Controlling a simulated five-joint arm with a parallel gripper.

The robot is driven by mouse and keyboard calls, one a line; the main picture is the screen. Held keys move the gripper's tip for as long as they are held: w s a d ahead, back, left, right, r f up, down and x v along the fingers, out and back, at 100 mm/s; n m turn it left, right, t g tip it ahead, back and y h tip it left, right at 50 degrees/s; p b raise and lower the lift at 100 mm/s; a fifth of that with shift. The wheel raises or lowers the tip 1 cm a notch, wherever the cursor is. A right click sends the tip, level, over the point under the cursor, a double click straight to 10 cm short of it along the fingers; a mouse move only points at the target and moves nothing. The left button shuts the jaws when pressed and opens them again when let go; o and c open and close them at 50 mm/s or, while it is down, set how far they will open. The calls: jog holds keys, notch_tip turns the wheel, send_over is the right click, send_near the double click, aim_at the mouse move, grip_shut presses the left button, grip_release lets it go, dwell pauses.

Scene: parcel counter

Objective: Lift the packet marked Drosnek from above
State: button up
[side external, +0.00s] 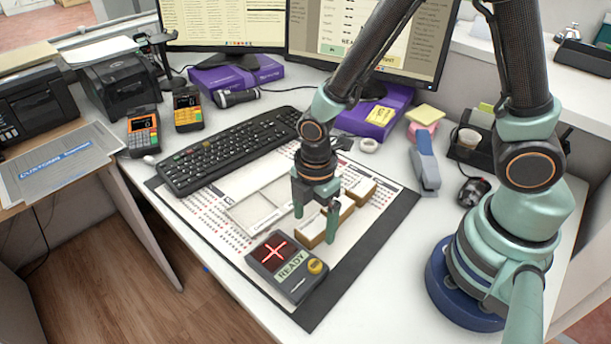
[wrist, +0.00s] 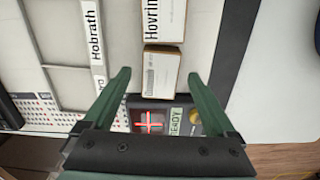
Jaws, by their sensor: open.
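No label that I can read says Drosnek. In the wrist view a small brown packet (wrist: 162,72) with a white top lies between my fingertips; its print is too small to read. A packet marked "Hovrin…" (wrist: 164,22) lies just beyond it, cut off by the frame edge. A white strip marked Hobrath (wrist: 96,46) is to the left. My gripper (wrist: 158,78) is open and empty, pointing down. In the side view my gripper (side external: 315,226) is over the brown packets (side external: 312,234), its fingers partly hiding them.
A keyboard (side external: 225,148) lies behind left. A stapler (side external: 424,163) and black mouse (side external: 473,191) are at right.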

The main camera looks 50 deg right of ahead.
jog(key=shift+f, duration=0.2)
grip_shut()
jog(key=shift+r, duration=0.2)
